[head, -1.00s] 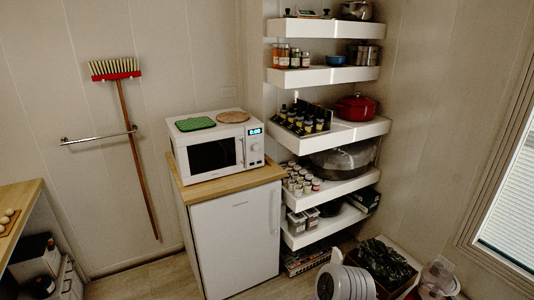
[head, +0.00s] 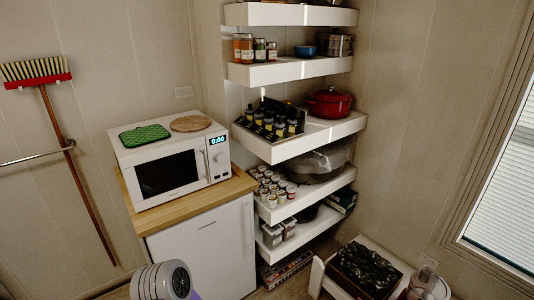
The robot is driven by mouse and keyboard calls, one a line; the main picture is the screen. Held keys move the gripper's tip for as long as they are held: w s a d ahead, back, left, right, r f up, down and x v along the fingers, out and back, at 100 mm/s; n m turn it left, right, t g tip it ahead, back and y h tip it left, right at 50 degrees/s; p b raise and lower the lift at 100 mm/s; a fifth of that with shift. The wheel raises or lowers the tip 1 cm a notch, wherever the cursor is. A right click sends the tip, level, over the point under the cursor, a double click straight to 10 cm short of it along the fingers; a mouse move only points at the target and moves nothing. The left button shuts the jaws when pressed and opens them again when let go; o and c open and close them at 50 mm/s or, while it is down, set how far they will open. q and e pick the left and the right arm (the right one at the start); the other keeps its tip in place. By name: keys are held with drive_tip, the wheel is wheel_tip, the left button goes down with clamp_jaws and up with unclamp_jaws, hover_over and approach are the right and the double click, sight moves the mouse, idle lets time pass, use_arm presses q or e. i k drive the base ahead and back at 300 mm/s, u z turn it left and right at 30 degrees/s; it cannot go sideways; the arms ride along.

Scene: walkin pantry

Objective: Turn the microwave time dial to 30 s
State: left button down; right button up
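The white microwave (head: 171,160) stands on the wooden top of a small white fridge, left of centre. Its door is shut. Its display (head: 217,140) reads 0:00 in blue-green digits. A green mat and a round wooden board lie on top of the microwave. A white and grey rounded part of my own arm shows at the bottom edge. Neither gripper is in view.
The white fridge (head: 205,248) stands under the microwave. White wall shelves (head: 310,137) with jars, bottles and a red pot rise close to its right. A white bench (head: 318,272) with a dark crate is at lower right. A broom (head: 75,175) hangs at left.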

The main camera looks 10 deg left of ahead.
sight(220, 158)
drive_tip(key=z, duration=0.05)
drive_tip(key=i, duration=0.85)
drive_tip(key=u, duration=0.95)
drive_tip(key=i, duration=0.55)
drive_tip(key=u, duration=0.65)
